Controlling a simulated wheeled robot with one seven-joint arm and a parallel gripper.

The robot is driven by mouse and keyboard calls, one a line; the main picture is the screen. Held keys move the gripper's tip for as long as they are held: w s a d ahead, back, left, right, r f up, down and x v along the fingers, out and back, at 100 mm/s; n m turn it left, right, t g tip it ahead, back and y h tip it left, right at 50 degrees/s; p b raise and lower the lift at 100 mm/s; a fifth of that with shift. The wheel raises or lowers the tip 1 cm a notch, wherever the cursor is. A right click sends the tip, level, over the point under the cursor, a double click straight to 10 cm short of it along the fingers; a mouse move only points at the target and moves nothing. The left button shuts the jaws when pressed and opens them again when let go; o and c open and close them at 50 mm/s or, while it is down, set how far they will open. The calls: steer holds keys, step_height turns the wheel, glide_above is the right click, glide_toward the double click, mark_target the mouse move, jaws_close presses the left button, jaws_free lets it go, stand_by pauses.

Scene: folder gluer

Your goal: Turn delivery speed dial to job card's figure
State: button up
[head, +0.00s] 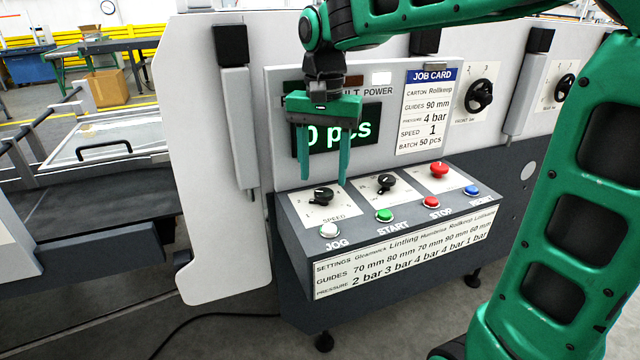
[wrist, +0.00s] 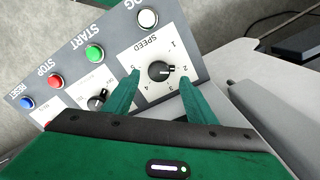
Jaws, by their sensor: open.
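The SPEED dial (head: 320,195) is a black knob on a white numbered plate at the left of the sloping control panel. It also shows in the wrist view (wrist: 160,72), where its pale pointer mark faces right, close to the 2. My gripper (head: 324,181) is open, fingers pointing down, just above the dial. In the wrist view my gripper's two fingers (wrist: 160,84) appear on either side of the dial, with nothing held. I cannot tell if they touch it. The job card (head: 427,112) on the upright panel reads SPEED 1, for carton Rollkeep.
The JOG button (head: 330,230) and green START button (head: 384,215) lie in front of the dials. A second black dial (head: 386,182) and a red knob (head: 439,169) are to the right. The display (head: 368,124) stands behind my gripper, partly hidden.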

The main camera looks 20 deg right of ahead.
mark_target(324, 191)
steer(key=shift+f, duration=1.95)
steer(key=shift+c, duration=0.2)
steer(key=c, duration=1)
steer(key=n, duration=1.2)
steer(key=shift+r, duration=0.1)
